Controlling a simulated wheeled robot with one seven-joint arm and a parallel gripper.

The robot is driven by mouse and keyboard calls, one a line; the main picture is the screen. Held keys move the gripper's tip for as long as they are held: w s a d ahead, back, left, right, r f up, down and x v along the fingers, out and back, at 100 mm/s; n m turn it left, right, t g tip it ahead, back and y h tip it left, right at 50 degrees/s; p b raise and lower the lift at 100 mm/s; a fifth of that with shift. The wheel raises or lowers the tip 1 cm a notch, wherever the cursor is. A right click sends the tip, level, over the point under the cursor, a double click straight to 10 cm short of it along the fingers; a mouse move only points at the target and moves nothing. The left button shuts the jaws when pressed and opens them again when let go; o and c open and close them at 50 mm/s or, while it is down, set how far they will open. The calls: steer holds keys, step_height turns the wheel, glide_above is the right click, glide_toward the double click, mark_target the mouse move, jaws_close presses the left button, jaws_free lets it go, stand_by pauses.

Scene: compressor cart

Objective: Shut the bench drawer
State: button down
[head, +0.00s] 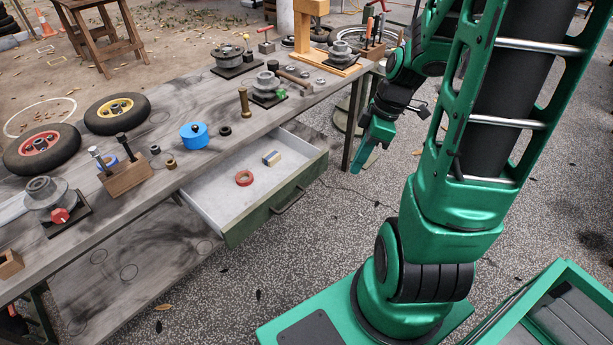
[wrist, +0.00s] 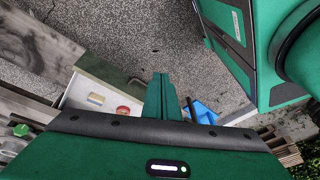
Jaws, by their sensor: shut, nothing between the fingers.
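The bench drawer (head: 239,231) stands pulled out from the bench (head: 65,262), with a green front and a bar handle (head: 289,202). Inside lie a red ring (head: 244,178) and a small yellow-and-blue block (head: 271,158). My gripper (head: 363,164) is shut and empty, to the right of the drawer front and apart from it in the head view. In the wrist view its fingers (wrist: 164,94) are together. There the drawer (wrist: 108,73) shows to their left, with the block (wrist: 96,98) and ring (wrist: 123,110) partly in view.
The bench top carries a blue pot (head: 194,135), a brass post (head: 244,102), a wooden block with bolts (head: 126,176), two wheels and several metal parts. A bench leg (head: 355,122) stands beyond the drawer's right side. The speckled floor before the drawer is mostly clear.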

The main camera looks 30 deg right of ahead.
steer(key=w+f+n+t+y, duration=0.3)
steer(key=w+f+n, duration=0.4)
steer(key=n, duration=0.3)
glide_toward(298, 184)
step_height(298, 184, down, 3)
steer(key=s+a, duration=0.1)
steer(key=s, duration=0.2)
steer(key=w, duration=0.2)
steer(key=w+a, duration=0.1)
steer(key=shift+w+a+f, duration=0.1)
steer(key=shift+w+f, duration=0.05)
steer(key=shift+f, duration=0.2)
steer(key=shift+w+a, duration=0.2)
steer(key=shift+w, duration=0.35)
steer(key=shift+w+d, duration=0.1)
